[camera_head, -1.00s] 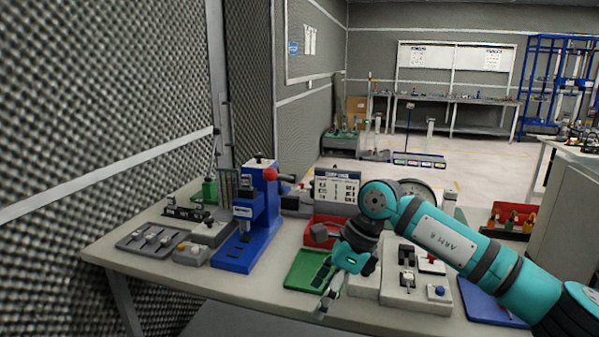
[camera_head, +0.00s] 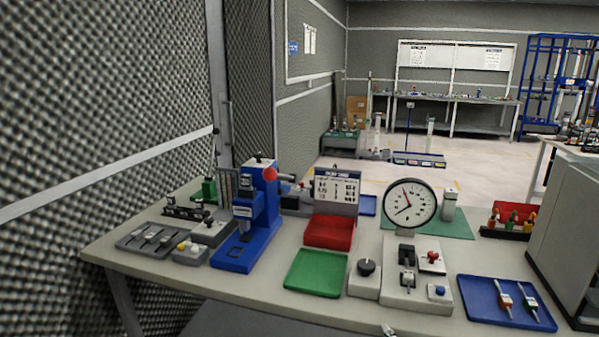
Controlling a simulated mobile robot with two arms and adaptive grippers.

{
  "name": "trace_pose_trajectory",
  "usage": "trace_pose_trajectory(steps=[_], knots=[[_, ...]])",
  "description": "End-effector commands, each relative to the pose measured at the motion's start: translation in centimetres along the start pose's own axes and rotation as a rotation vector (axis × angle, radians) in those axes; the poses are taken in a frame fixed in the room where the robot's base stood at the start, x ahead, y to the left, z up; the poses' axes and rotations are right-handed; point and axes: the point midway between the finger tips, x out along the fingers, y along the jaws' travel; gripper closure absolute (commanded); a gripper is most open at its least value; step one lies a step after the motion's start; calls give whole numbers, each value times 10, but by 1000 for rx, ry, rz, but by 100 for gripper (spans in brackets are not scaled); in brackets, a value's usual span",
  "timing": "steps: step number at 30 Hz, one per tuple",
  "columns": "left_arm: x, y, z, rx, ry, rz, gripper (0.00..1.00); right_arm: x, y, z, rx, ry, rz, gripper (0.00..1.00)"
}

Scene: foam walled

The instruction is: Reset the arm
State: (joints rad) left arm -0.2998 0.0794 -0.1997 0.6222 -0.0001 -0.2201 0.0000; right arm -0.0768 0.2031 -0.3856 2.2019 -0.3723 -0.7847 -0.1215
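Only a small pale tip of what looks like my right gripper (camera_head: 388,330) shows at the bottom edge, in front of the workbench (camera_head: 240,288). The rest of that gripper and its arm are out of the picture, so its opening cannot be judged. Nothing can be seen held in it. My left gripper and arm are not in view.
On the bench stand a blue press (camera_head: 262,215), a green tray (camera_head: 315,272), a red bin (camera_head: 328,232), a round dial gauge (camera_head: 410,203), a grey fixture with switches (camera_head: 418,292) and a blue tray (camera_head: 480,302) with two tools. A grey cabinet (camera_head: 575,230) borders the right.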

Motion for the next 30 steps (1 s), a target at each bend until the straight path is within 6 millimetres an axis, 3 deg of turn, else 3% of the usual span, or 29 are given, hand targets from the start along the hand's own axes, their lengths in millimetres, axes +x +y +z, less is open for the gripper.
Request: trace_pose_trajectory(steps=[1,3,7,12,21,30], knots=[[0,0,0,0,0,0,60,-17,-10,35,75,-123,-41,32],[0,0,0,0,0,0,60,-42,-23,77,168,-287,-94,32],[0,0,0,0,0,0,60,-89,-43,130,286,-517,-173,32],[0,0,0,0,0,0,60,-142,-64,168,383,-728,-249,32],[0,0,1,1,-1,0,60,-226,-87,204,492,-1013,-352,32],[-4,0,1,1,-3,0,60,-191,-130,261,483,-1036,-366,32]])
